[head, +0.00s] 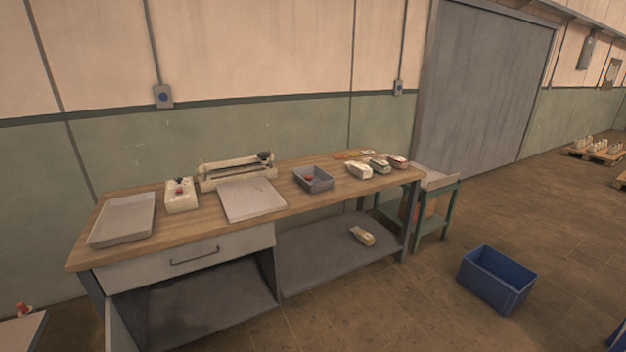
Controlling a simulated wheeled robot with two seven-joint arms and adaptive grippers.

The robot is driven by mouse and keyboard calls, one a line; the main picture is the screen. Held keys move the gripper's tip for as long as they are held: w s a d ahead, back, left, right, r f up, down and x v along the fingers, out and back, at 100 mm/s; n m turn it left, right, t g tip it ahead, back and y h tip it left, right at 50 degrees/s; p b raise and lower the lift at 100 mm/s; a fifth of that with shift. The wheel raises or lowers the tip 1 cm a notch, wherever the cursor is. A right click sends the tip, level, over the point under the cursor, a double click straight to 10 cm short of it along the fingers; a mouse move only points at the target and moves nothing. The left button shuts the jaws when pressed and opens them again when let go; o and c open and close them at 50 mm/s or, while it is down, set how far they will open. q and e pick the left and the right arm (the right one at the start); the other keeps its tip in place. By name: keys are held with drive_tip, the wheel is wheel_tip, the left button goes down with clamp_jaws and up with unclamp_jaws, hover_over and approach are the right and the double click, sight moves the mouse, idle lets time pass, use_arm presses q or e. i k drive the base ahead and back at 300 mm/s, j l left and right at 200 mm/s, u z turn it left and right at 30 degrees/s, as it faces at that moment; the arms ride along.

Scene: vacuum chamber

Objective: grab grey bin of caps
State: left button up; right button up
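A small grey bin (320,185) stands on the wooden workbench (285,201), right of its middle. Something small and red lies inside the bin, and I cannot make out whether it is caps. A flat light grey tray (124,219) lies at the bench's left end. Neither of my grippers shows in the head view.
A sealer-like machine with a white plate (252,200) stands left of the bin, and a small control box (181,195) is beside it. Several small packets (379,166) lie right of the bin. A blue crate (496,279) stands on the floor at right. Floor in front is clear.

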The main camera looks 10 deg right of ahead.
sight(313, 179)
drive_tip(key=i+l, duration=0.25)
drive_tip(key=i+l+u, duration=0.1)
drive_tip(key=i+l, duration=0.15)
drive_tip(key=l, duration=0.15)
drive_tip(key=i+l, duration=0.2)
drive_tip(key=l, duration=0.15)
drive_tip(key=i+l+u, duration=0.1)
drive_tip(key=i+l, duration=0.15)
drive_tip(key=i+l+u, duration=0.1)
drive_tip(key=l, duration=0.35)
drive_tip(key=i+l, duration=0.3)
drive_tip(key=i+l+u, duration=0.1)
drive_tip(key=l, duration=0.4)
drive_tip(key=i+l, duration=0.3)
